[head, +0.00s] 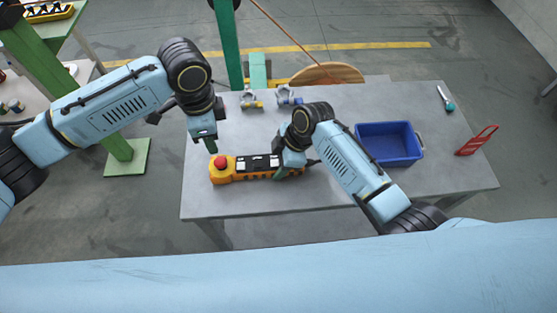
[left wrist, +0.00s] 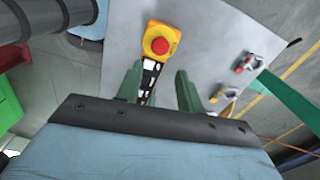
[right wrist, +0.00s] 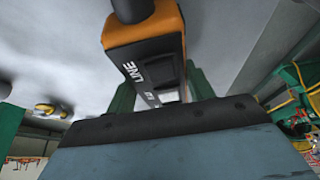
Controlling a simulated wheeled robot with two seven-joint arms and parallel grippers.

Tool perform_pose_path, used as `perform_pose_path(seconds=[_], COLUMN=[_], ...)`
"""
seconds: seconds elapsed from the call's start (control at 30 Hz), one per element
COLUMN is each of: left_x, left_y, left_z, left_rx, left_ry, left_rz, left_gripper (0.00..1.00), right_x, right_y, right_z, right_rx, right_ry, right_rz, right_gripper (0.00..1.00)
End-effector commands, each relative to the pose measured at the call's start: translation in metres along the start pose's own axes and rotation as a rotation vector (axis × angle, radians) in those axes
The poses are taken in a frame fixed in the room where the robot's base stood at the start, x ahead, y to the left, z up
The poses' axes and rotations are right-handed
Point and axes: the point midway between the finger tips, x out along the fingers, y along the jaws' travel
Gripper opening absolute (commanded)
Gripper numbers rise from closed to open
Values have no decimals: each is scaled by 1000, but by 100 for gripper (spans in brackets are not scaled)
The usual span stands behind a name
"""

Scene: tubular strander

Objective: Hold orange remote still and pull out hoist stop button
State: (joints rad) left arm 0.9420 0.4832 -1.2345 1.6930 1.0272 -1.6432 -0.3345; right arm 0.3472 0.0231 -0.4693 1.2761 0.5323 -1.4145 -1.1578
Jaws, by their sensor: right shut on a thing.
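The orange remote (head: 228,178) lies on the grey table with a black top face and white buttons. Its red stop button (head: 220,161) is at its left end in the head view, on a yellow base, and it also shows in the left wrist view (left wrist: 160,46). My left gripper (head: 212,146) is open and empty, just above and beyond the button end, not touching the button. My right gripper (head: 283,174) is shut on the remote's right part; in the right wrist view the remote (right wrist: 145,50) sits between the green fingers, partly hiding them.
A blue bin (head: 388,158) stands on the table (head: 330,225) right of my right arm. Two metal shackles (head: 250,99) (head: 288,96) lie behind the remote. A red-handled item (head: 477,140) and a teal-handled tool (head: 446,99) lie at the right. A green post (head: 228,45) rises behind the table.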

Motion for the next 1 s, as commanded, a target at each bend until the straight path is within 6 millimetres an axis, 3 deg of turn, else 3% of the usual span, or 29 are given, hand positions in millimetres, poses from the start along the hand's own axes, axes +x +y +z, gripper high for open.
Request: perform_pose_path(seconds=[0.03, 0.1, 0.3, 0.43, 1.0], left_x=[-1, -5, -22, -18, 82], left_y=[0, 0, 1, 0, 0], left_z=[0, -1, -1, 0, 0], left_rx=[3, 27, 128, 144, 141], left_ry=[1, 2, 2, -1, 0], left_rz=[0, 1, 1, 2, 2], left_gripper=[44, 53, 54, 54, 54], right_x=[0, 0, 0, 0, 0], right_y=[0, 0, 0, 0, 0], right_z=[0, 0, 0, 0, 0], right_rx=[0, 0, 0, 0, 0], right_ry=[0, 0, 0, 0, 0], right_rz=[0, 0, 0, 0, 0], right_gripper=[15, 15, 15, 15, 15])
